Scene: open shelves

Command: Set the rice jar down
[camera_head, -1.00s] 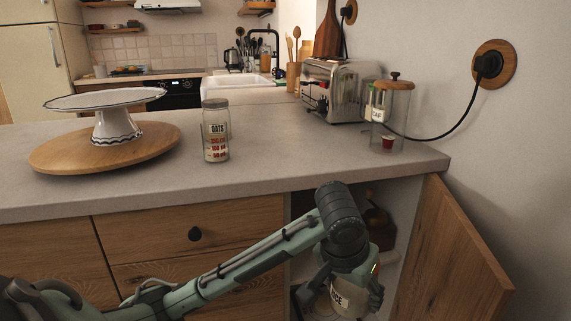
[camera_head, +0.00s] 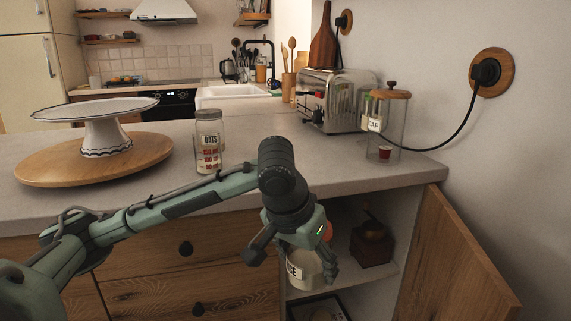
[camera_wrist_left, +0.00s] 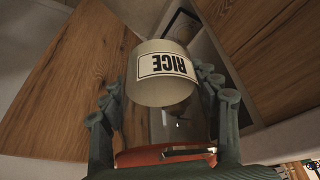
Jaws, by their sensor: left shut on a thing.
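The rice jar (camera_head: 298,274) is in my left gripper (camera_head: 300,262), in front of the open cabinet below the counter edge. In the left wrist view the jar (camera_wrist_left: 162,72) has a cream body, a RICE label that reads upside down, a clear part and a red-orange ring. The left gripper's fingers (camera_wrist_left: 165,100) are on either side of it. In the head view the wrist and fingers hide much of the jar. I cannot tell whether its base touches anything. My right gripper is out of view.
The open cabinet shelf (camera_head: 350,282) holds a dark wooden grinder (camera_head: 372,243). The cabinet door (camera_head: 455,265) stands open at right. On the counter (camera_head: 330,155) are an oats jar (camera_head: 208,145), a cake stand (camera_head: 105,135), a toaster (camera_head: 338,100) and a glass jar (camera_head: 388,130).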

